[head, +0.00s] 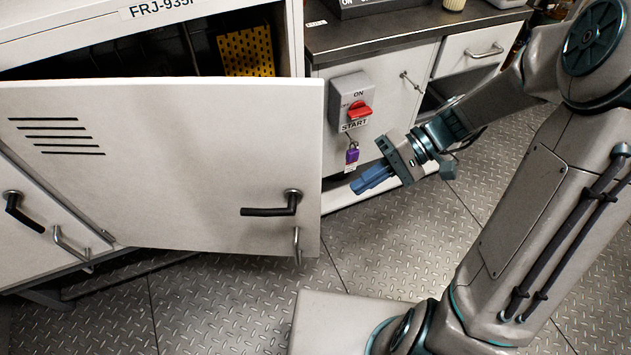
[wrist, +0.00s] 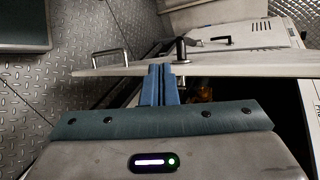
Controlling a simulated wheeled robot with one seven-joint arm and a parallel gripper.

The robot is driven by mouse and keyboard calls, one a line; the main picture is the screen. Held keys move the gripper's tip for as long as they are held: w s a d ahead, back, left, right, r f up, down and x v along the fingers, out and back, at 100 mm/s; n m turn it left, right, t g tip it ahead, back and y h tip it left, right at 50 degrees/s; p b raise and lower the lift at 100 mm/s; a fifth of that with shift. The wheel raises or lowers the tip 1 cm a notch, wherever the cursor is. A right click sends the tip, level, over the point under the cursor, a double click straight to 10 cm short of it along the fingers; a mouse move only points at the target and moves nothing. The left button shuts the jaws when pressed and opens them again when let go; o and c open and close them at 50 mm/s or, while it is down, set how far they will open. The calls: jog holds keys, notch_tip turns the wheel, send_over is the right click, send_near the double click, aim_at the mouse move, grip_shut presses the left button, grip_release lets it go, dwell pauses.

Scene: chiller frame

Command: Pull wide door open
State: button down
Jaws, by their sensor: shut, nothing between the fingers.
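The wide door (head: 170,165) is a pale panel with dark vent slots, and it stands swung partway out from the cabinet labelled FRJ-935. It carries a black lever handle (head: 272,206) and a metal pull (head: 297,245) near its free edge. My gripper (head: 368,183) is shut and empty, to the right of the door's free edge in the head view. In the wrist view the door (wrist: 225,68) shows edge-on, just beyond the blue fingertips (wrist: 160,68). I cannot tell whether the fingertips touch the door.
A grey switch box (head: 352,100) with a red knob and a purple padlock (head: 352,154) is on the counter's front, close to my gripper. A yellow perforated item (head: 246,52) is inside the open cabinet. The diamond-plate floor (head: 220,310) before the door is clear.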

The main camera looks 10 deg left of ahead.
aim_at(313, 181)
jog(key=w+a+f+y+b, duration=0.1)
jog(key=w+f+y+b, duration=0.4)
jog(key=y, duration=0.2)
jog(key=shift+n, duration=0.3)
jog(key=b+x, duration=0.1)
jog(key=x, duration=0.9)
jog(key=shift+w, duration=0.2)
